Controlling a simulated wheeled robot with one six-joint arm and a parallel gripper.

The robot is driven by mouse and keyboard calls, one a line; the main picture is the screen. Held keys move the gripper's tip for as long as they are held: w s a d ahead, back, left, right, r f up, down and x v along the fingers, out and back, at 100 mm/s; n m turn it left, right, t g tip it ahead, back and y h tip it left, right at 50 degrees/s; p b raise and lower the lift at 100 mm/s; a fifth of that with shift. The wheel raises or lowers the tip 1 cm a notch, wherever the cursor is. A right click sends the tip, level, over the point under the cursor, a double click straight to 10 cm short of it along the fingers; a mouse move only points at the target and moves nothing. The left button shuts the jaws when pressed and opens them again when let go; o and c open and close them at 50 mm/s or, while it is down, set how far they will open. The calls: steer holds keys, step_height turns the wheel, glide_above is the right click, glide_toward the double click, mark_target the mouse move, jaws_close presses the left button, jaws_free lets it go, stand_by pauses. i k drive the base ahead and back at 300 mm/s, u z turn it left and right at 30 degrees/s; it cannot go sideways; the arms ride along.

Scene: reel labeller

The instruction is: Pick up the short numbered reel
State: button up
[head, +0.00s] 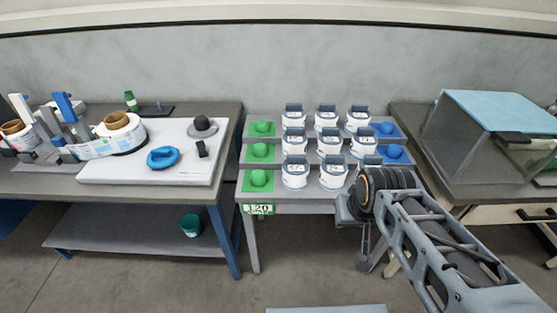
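Several white numbered reels with dark blue tops stand upright in rows on a grey stepped rack (275,197). They include a front left reel (295,176), a front middle reel (333,177) and a back right reel (357,121). A front right reel (371,161) is mostly hidden behind my arm. The numbers are too small to read, and I cannot tell which reel is short. My gripper (350,208) is at the rack's front right, below and in front of that reel. Its fingers are not clear, so I cannot tell whether it is open or shut.
Green pads (250,186) line the rack's left side; blue pads (398,161) line its right. A green 120 sign (258,209) hangs in front. A labelling machine (75,135) stands on the left bench, and a clear-sided box (490,130) on the right bench. Floor in front is partly open.

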mark_target(295, 169)
steer(key=u, duration=0.85)
steer(key=i, duration=0.9)
steer(key=u, duration=0.9)
